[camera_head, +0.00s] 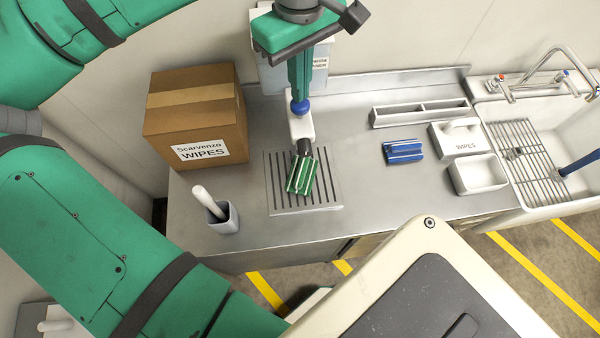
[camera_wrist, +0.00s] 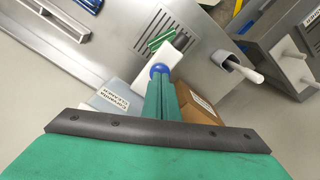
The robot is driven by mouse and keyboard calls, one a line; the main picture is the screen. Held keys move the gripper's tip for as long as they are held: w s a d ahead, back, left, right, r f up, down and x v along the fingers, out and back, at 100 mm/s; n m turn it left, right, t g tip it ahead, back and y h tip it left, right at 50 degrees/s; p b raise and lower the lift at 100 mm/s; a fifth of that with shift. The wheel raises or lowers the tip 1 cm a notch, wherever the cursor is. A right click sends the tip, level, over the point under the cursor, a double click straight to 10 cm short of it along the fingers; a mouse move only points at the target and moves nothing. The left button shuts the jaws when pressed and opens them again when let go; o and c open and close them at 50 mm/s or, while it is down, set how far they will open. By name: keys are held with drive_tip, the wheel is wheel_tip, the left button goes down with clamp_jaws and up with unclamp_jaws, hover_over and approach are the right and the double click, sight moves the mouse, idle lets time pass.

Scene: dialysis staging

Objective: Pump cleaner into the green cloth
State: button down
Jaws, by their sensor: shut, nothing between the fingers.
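The green folded cloth (camera_head: 302,174) lies on the slotted drain grate (camera_head: 329,198), beneath a dark nozzle (camera_head: 303,147). Just behind the nozzle is a white pump part (camera_head: 302,127) with a blue knob (camera_head: 300,107). A pale cleaner container (camera_head: 319,68) with a label stands behind, partly hidden by my arm. My gripper (camera_head: 300,94) is shut, pointing down, its tip at the blue knob; touching looks likely. In the wrist view the green fingers (camera_wrist: 160,95) end at the blue knob (camera_wrist: 160,70), with the cloth (camera_wrist: 162,39) just beyond.
A cardboard wipes box (camera_head: 195,115) stands left of the grate, and a grey cup with a white handle (camera_head: 222,217) at front left. To the right are a blue folded cloth (camera_head: 402,151), white wipes tub (camera_head: 456,138), empty white tray (camera_head: 478,175), divided tray (camera_head: 420,113) and sink (camera_head: 575,145).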

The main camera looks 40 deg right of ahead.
drive_tip(key=shift+f, duration=0.15)
drive_tip(key=shift+f, duration=1.45)
drive_tip(key=shift+r, duration=0.15)
drive_tip(key=shift+w+r, duration=0.15)
drive_tip(key=shift+r, duration=0.9)
drive_tip(key=shift+d+r, duration=0.1)
drive_tip(key=shift+r, duration=0.25)
drive_tip(key=shift+r, duration=0.1)
drive_tip(key=shift+s+r, duration=0.2)
drive_tip(key=shift+r, duration=2.75)
